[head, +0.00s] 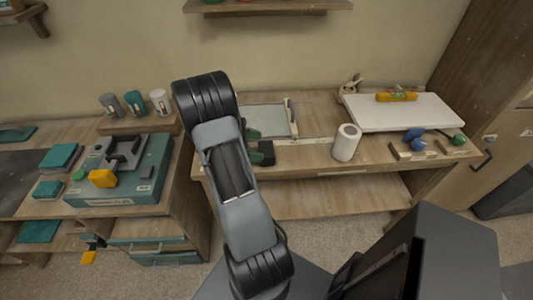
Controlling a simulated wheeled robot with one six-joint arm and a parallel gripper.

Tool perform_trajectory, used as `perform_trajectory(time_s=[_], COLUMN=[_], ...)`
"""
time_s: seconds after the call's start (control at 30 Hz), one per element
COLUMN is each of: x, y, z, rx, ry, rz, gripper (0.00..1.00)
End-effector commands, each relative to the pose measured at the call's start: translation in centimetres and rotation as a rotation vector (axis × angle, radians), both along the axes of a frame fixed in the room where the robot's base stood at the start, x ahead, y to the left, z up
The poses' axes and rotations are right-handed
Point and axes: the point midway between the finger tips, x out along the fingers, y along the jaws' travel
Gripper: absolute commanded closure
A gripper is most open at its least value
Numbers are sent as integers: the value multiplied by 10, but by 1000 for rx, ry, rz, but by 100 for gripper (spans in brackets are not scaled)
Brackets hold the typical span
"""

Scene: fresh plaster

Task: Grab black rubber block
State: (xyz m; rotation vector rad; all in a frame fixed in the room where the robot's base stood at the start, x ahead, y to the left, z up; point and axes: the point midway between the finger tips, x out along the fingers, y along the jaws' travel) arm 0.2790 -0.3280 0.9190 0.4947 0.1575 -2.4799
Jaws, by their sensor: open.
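A small black block-like thing (266,153) lies at the front of the middle wooden bench, just right of my arm. It looks like the black rubber block, but it is small and my arm hides its left side. A dark green piece (253,134) is just behind it. My arm's upper links rise across the middle of the head view and cover part of the bench. My gripper does not show, so I cannot tell where it is relative to the block.
A grey panel (263,119) lies behind the block on the bench (310,155). A white roll (346,142) stands to the right, near a white slab (405,112) bearing a yellow level (396,96). A teal case (150,180) sits on the left bench.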

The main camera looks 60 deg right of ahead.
Motion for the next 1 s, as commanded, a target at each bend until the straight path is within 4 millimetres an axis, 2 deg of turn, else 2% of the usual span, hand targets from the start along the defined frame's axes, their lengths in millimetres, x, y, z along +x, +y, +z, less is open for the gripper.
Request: perform_trajectory(time_s=[0.17, 0.5, 0.8, 1.0], x=[-8, -37, -40, -40], y=[-5, -26, -29, -28], z=[-3, -18, -21, -20], rx=[1, 2, 0, 0], ry=[3, 2, 0, 0], rz=[-1, -1, 1, 1], gripper=[0, 0, 0, 17])
